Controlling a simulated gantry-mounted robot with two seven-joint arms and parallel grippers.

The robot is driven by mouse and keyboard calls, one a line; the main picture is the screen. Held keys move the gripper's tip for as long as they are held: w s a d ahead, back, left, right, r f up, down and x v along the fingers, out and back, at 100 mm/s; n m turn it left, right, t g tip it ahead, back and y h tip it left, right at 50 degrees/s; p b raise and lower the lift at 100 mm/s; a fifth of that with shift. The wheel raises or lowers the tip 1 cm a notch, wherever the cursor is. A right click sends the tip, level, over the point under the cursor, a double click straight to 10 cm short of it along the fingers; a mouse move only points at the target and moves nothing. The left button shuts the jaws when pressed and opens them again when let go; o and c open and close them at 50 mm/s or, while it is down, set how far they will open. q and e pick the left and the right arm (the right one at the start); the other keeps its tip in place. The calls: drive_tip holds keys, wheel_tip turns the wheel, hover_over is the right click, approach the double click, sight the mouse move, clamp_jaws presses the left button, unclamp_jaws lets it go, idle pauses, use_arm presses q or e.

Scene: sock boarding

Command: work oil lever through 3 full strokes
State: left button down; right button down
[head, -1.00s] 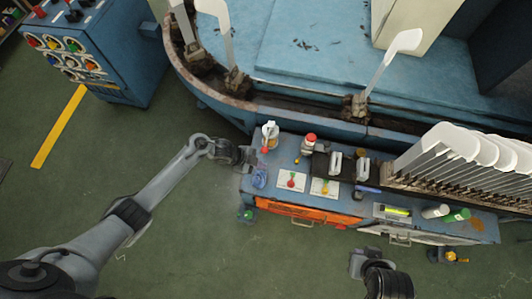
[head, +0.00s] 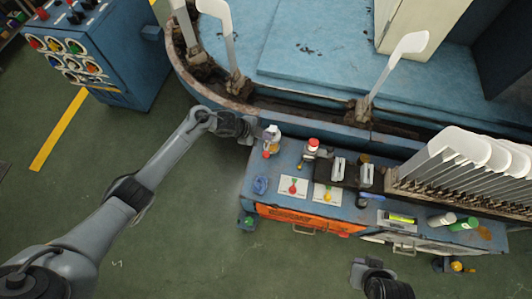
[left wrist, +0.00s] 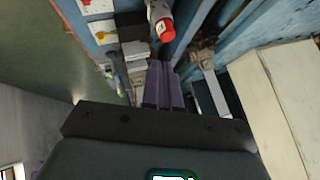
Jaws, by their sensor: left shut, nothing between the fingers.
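A small clear-and-amber oiler (head: 273,138) stands at the back left corner of the blue cart top (head: 266,210). A red knob (head: 266,155) shows at its front; I take it for the end of the oil lever, but the lever itself is too small to make out. My left gripper (head: 252,131) is just left of the oiler; I cannot tell if they touch. In the left wrist view its purple fingers (left wrist: 163,82) are together with nothing between them. My right gripper (head: 362,272) is low in the head view, in front of the cart, its jaws unclear.
The blue machine (head: 330,125) edges the cart's back.

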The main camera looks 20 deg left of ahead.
use_arm(q)
drive_tip(key=shift+f, duration=0.2)
drive_tip(key=b, duration=0.6)
hover_over(264, 154)
drive_tip(key=f, duration=0.6)
drive_tip(key=shift+w+f, duration=0.2)
drive_tip(key=shift+f, duration=0.1)
drive_tip(key=shift+s+f+b, duration=0.15)
drive_tip(key=shift+f+b, duration=0.45)
drive_tip(key=shift+f, duration=0.3)
drive_tip(key=shift+f, duration=0.1)
idle(0.4)
drive_tip(key=shift+f, duration=0.25)
